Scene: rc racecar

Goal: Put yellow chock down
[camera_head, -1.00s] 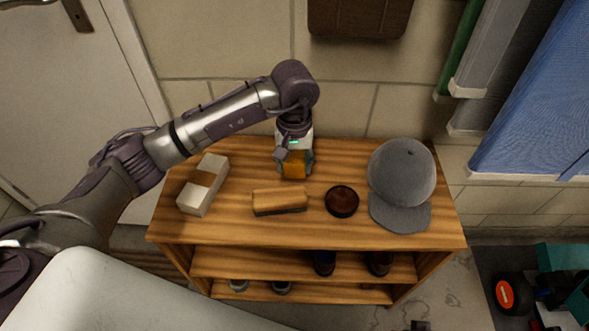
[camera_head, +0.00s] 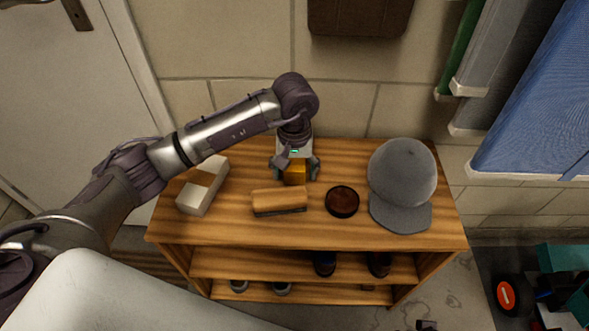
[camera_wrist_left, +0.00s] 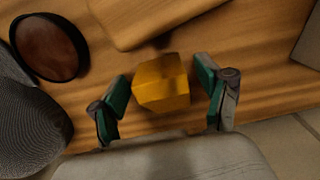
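The yellow chock (camera_head: 296,173) rests on the top of the wooden shelf unit (camera_head: 230,229), near its back edge. It also shows in the left wrist view (camera_wrist_left: 162,83) as a yellow-orange block between the fingers. My left gripper (camera_head: 295,172) is above and around the chock, pointing down. Its green-padded fingers (camera_wrist_left: 166,92) are spread, with a gap on each side of the chock. My right gripper is in neither view.
A brush (camera_head: 279,200) lies in front of the chock, with a round dark tin (camera_head: 342,202) to its right. A grey cap (camera_head: 402,178) sits further right and a white box (camera_head: 196,199) at left. The wall is close behind.

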